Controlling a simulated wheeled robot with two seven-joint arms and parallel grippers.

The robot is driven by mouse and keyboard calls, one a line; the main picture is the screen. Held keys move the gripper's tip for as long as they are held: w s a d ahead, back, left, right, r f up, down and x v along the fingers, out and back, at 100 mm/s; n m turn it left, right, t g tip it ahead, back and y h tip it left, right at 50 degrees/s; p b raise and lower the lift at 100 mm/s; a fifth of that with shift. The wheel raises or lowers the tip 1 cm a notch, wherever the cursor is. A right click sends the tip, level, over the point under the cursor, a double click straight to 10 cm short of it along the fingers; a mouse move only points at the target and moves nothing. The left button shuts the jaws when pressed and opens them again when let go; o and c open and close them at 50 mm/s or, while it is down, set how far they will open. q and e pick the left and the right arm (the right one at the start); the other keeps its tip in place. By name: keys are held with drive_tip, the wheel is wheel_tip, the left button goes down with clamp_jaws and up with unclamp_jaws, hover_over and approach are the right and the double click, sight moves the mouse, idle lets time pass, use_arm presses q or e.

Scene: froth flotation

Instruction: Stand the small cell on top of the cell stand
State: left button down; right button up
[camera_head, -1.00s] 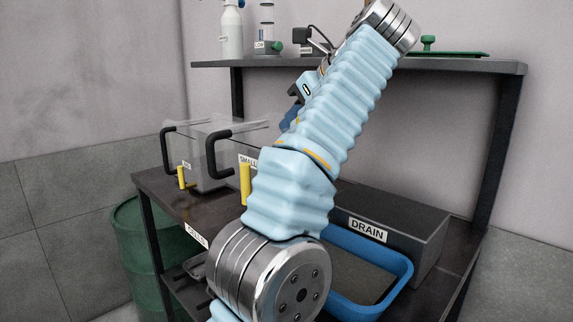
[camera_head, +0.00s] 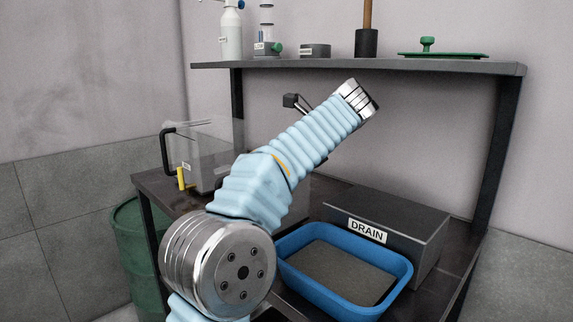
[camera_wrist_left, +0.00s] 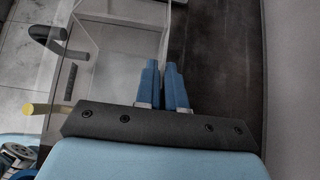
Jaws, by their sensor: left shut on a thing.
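My left gripper (camera_wrist_left: 163,66) shows in the left wrist view, its blue fingers shut on the upper wall of a clear cell (camera_wrist_left: 118,50). This cell has a dark handle and a yellow spout at the left; its label cannot be read there, but I take it for the small cell. I cannot make out the cell stand. My right gripper is not in view.
A dark box labelled DRAIN (camera_head: 408,223) and a blue tray (camera_head: 290,277) stand on the bench at the right. A green drum (camera_head: 130,250) stands at the left.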

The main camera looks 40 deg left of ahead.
use_arm(q)
drive_tip(key=c, duration=1.2)
unclamp_jaws()
drive_tip(key=shift+f, duration=0.1)
drive_tip(key=shift+c, duration=0.2)
drive_tip(key=v, duration=0.7)
drive_tip(key=shift+d+r, duration=0.25)
